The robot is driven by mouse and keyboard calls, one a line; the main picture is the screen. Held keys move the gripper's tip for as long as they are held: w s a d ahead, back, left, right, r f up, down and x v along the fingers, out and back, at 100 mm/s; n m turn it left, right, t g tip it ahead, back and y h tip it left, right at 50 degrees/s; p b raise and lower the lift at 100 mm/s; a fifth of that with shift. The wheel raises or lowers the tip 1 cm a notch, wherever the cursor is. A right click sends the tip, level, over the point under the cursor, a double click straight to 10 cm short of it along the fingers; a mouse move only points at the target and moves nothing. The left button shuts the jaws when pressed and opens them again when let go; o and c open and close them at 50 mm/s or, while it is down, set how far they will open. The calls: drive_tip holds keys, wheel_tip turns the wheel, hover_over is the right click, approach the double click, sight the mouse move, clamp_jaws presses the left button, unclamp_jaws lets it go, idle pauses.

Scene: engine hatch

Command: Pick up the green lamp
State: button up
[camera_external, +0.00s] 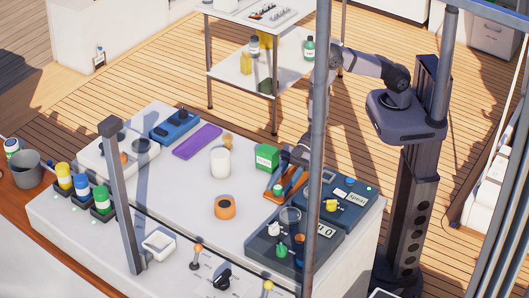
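A small green knob-like piece (281,251), which looks like the green lamp, stands on a dark grey panel (262,249) at the front right of the white table. It is small, and I cannot tell its exact shape. My gripper (294,164) is low over the right part of the table, near the green box and an orange tray, behind and apart from the green piece. A grey post partly hides my arm and gripper. I cannot make out the fingertips or whether they hold anything.
A green box (266,157), orange tray (272,197), white cylinder (220,162) and orange ring (225,207) share the table. A dark blue case (347,199) lies at right. Grey posts (318,120) cross the view. Table space around the orange ring is clear.

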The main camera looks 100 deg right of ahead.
drive_tip(key=shift+w, duration=0.1)
drive_tip(key=c, duration=0.8)
drive_tip(key=shift+r, duration=0.2)
drive_tip(key=shift+r+b, duration=1)
drive_tip(key=shift+r, duration=3.75)
